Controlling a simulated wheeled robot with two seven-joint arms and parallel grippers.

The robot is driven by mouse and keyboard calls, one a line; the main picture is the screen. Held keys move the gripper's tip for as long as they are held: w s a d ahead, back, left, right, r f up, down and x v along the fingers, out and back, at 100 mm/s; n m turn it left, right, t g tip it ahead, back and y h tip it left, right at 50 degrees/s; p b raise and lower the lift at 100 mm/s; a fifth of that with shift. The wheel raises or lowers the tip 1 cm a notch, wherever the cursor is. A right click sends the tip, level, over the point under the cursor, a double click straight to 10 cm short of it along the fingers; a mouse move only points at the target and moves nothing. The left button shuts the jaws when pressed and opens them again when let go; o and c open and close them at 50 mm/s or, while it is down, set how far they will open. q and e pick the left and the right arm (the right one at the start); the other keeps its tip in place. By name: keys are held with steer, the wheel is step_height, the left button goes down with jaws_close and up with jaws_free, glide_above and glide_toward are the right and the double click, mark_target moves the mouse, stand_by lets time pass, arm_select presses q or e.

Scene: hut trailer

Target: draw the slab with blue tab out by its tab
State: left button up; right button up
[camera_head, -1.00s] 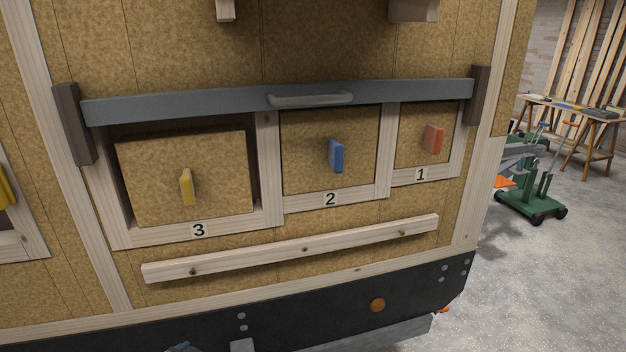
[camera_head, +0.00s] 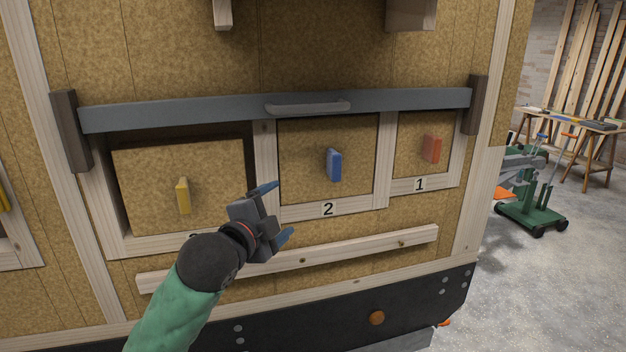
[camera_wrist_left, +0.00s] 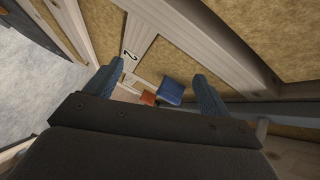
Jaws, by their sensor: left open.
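The slab with blue tab (camera_head: 306,165) sits in the middle opening, above the number 2 label. Its blue tab (camera_head: 334,165) sticks out from its face. My left gripper (camera_head: 277,212) is in front of the wall, to the left of and below the blue tab, apart from it. Its jaws are open and empty. In the left wrist view the blue tab (camera_wrist_left: 170,90) shows between and beyond the two blue fingertips (camera_wrist_left: 155,80). My right gripper is not in view.
A grey bar (camera_head: 200,112) with a handle crosses the tops of the openings. Slabs with a yellow tab (camera_head: 183,196) and a red tab (camera_head: 431,149) sit either side. A wooden rail (camera_head: 345,252) runs below. A green stand (camera_head: 530,208) is at the right.

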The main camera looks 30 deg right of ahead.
mark_target(331, 168)
arm_select(q)
steer(key=s+d+r+m, duration=0.1)
steer(key=d+r+m, duration=0.1)
steer(key=d+r+m+g+h, duration=0.1)
steer(key=d+r+m, duration=0.1)
steer(key=d, duration=0.1)
steer(key=s+d+r+m+g+h, duration=0.1)
steer(key=d+r, duration=0.1)
steer(key=r, duration=0.1)
steer(key=shift+s+d+m, duration=0.2)
steer(key=shift+s+m, duration=0.15)
steer(key=shift+m, duration=0.05)
steer(key=p+x, duration=0.2)
steer(key=x, duration=0.3)
steer(key=shift+w+d, duration=0.15)
steer(key=shift+d, duration=0.1)
steer(key=shift+w+d, duration=0.3)
steer(key=shift+d, duration=0.25)
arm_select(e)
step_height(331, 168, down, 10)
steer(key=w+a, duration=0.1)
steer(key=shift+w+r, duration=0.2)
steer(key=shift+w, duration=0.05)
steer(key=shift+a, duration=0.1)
arm_select(q)
steer(key=c, duration=1.1)
steer(key=shift+c, duration=0.2)
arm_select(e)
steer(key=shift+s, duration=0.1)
